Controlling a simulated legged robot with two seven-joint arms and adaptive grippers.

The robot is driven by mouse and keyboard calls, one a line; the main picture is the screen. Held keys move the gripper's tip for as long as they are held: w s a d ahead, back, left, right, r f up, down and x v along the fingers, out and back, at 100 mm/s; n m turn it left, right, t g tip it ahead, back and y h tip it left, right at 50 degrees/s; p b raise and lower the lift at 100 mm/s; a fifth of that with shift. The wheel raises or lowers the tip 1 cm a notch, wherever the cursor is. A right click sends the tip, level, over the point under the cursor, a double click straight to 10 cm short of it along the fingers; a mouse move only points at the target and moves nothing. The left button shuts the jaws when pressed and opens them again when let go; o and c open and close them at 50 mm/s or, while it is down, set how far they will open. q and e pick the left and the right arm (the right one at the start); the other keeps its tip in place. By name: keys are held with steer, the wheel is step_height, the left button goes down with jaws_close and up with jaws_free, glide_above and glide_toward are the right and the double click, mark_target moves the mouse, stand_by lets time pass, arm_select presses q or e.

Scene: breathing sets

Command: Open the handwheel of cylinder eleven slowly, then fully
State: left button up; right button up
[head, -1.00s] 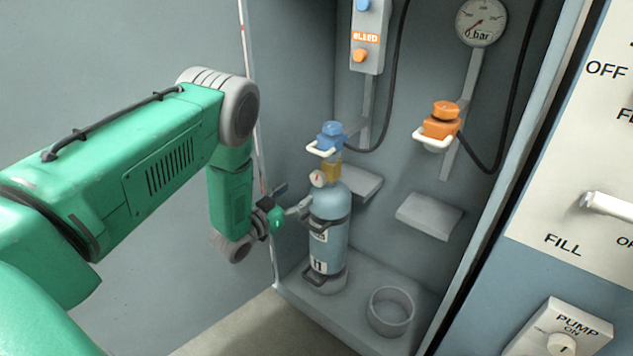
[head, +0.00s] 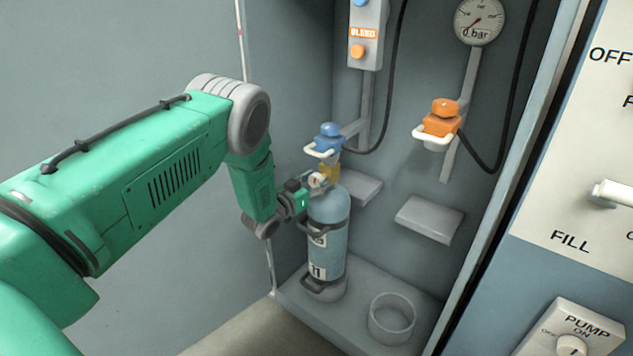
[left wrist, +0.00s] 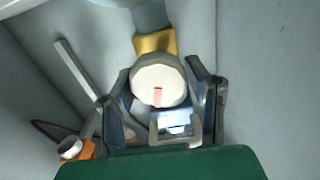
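Cylinder eleven (head: 328,235) is a light blue bottle marked 11, upright on the cabinet floor. Its brass valve (head: 329,171) carries a round pale disc with a red mark (head: 317,180), apparently the handwheel. My left gripper (head: 308,194) is at the valve, to the left of the cylinder's top. In the left wrist view, its fingers (left wrist: 163,97) stand apart on both sides of the disc (left wrist: 157,82), with small visible gaps, so no grip shows. The brass valve (left wrist: 156,43) is behind the disc. My right gripper is not in view.
A blue connector (head: 327,138) with a pale handle sits above the valve, its hose close by. An orange connector (head: 440,123) hangs to the right. An empty ring holder (head: 391,316) is on the cabinet floor. The wall gauge (head: 480,20) reads near zero.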

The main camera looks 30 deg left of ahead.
arm_select(q)
steer(key=c, duration=0.4)
steer(key=shift+a+n, duration=0.1)
steer(key=shift+n, duration=0.6)
steer(key=shift+c, duration=0.2)
steer(key=shift+n+p, duration=0.3)
steer(key=shift+n, duration=0.8)
steer(key=o, duration=1.2)
steer(key=shift+c, duration=0.2)
steer(key=s+a, duration=0.1)
steer(key=s, duration=1.1)
steer(key=shift+f, duration=0.15)
